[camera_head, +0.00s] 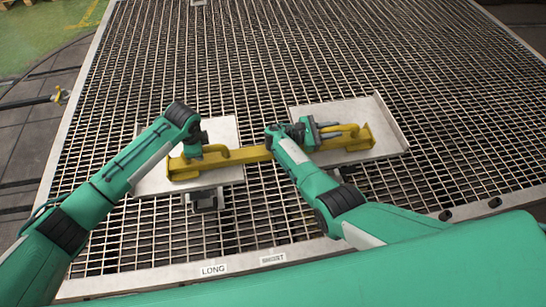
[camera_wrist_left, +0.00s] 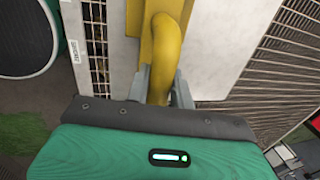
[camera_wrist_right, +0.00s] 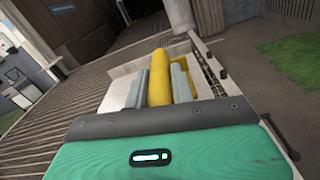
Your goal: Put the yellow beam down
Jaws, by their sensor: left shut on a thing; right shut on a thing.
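The yellow beam (camera_head: 250,154) lies across the two pale plates in the head view, with a raised handle near each end. My left gripper (camera_head: 203,150) is shut on the left handle; in the left wrist view the yellow handle (camera_wrist_left: 164,60) passes between its fingers (camera_wrist_left: 162,88). My right gripper (camera_head: 318,134) is shut on the right handle; in the right wrist view the yellow handle (camera_wrist_right: 160,78) sits between its fingers (camera_wrist_right: 158,86). The beam looks level over the plates. I cannot tell whether its underside touches them.
Labels LONG (camera_head: 214,269) and SHORT (camera_head: 273,259) are on the near frame edge. The grating beyond the plates is mostly clear.

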